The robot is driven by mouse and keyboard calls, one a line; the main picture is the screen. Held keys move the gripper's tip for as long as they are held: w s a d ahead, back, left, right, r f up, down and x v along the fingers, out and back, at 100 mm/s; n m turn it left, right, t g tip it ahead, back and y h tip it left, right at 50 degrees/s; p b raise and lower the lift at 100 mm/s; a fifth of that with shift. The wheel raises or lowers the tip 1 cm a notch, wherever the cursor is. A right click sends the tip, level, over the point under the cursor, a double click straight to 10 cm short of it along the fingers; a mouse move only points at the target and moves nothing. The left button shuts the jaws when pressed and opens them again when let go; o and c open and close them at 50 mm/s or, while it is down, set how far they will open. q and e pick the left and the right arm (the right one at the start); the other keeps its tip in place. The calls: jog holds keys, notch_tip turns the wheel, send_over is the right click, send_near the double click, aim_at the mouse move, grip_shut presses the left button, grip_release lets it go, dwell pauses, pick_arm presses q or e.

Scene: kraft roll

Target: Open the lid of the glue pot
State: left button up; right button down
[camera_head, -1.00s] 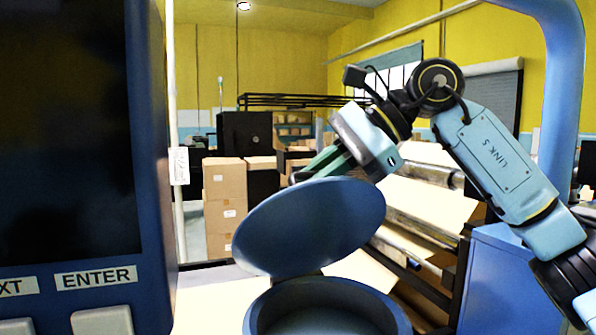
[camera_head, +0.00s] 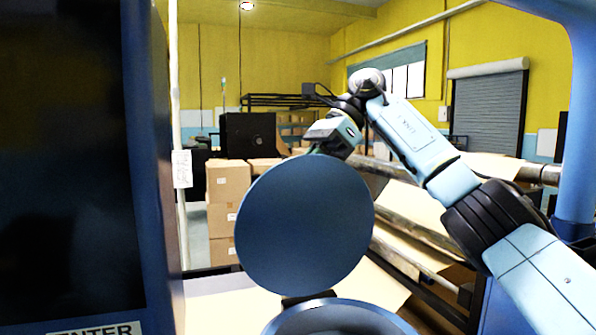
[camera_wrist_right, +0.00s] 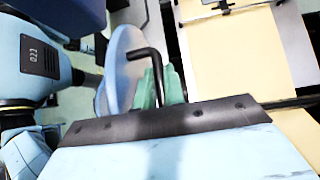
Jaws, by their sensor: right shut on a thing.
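The glue pot (camera_head: 340,318) is blue and round, cut off by the bottom edge of the head view. Its round blue lid (camera_head: 305,225) stands steeply raised on the hinge at the pot's back, its broad inner face toward me. The lid also shows edge-on in the right wrist view (camera_wrist_right: 118,70). A black bent handle (camera_wrist_right: 150,54) is on the lid's far side. My right gripper, with green fingers (camera_wrist_right: 158,88), is shut on the handle behind the lid; the lid hides most of the fingers in the head view. My left gripper is not in view.
A large blue control panel (camera_head: 70,160) fills the left side. Cardboard boxes (camera_head: 228,182) are stacked behind the lid. Rollers with kraft paper (camera_head: 400,205) lie to the right, under my right arm. A blue post (camera_head: 575,150) stands at the far right.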

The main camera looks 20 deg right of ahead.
jog(key=shift+w+f, duration=0.2)
jog(key=shift+w, duration=0.3)
jog(key=c, duration=1.8)
grip_release()
jog(key=shift+o, duration=0.2)
